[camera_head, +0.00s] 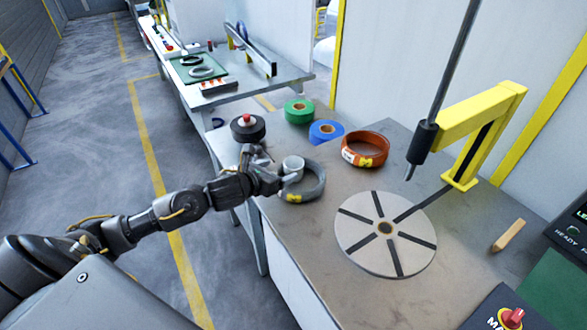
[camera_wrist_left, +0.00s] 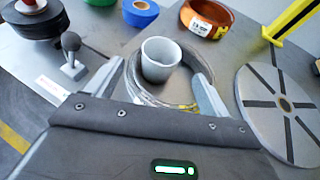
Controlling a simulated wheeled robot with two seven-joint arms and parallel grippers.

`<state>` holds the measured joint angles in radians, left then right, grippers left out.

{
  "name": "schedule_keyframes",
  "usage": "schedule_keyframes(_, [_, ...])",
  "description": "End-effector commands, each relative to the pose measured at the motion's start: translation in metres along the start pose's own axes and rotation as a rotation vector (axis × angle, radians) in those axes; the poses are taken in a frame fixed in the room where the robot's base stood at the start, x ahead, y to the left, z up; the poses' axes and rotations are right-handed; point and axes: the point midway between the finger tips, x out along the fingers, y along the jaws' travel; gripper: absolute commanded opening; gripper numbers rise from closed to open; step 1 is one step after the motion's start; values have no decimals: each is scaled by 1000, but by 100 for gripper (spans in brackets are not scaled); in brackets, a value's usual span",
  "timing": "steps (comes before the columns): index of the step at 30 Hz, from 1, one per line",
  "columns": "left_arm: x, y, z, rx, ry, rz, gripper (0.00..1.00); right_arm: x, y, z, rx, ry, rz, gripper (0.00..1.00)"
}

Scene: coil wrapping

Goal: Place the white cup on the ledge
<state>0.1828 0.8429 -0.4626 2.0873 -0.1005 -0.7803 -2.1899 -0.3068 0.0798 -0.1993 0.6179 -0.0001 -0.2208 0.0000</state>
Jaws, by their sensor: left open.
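The small white cup (camera_head: 293,163) is upright at the grey coil (camera_head: 317,187) on the workbench. In the left wrist view the cup (camera_wrist_left: 161,58) overlaps the coil's ring (camera_wrist_left: 150,99); I cannot tell if it stands inside the ring or on it. My left gripper (camera_head: 283,173) is low at the coil, its jaws open. In the left wrist view its fingers (camera_wrist_left: 158,88) are apart, one to each side of the cup, with no grip on it visible. My right gripper is out of view. I cannot tell which surface is the ledge.
Around the coil are a black roll (camera_head: 248,130), green roll (camera_head: 299,112), blue roll (camera_head: 326,132) and orange coil (camera_head: 365,149). A grey-knobbed lever (camera_wrist_left: 72,52) stands left of the gripper. A round turntable (camera_head: 365,250) and yellow arm (camera_head: 470,120) are at right.

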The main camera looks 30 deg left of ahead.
Motion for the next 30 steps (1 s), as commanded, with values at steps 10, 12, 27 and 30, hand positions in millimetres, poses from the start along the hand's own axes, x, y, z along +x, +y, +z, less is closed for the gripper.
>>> schedule_keyframes(10, [33, 1, 0, -1, 0, 3, 81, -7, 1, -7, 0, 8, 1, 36])
schedule_keyframes(12, [33, 2, 0, -2, 0, 4, 81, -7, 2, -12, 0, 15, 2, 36])
schedule_keyframes(27, [84, 0, 1, -2, 0, 4, 81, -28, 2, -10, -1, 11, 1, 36])
schedule_keyframes(30, [85, 0, 0, -1, 0, 3, 81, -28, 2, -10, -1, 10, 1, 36])
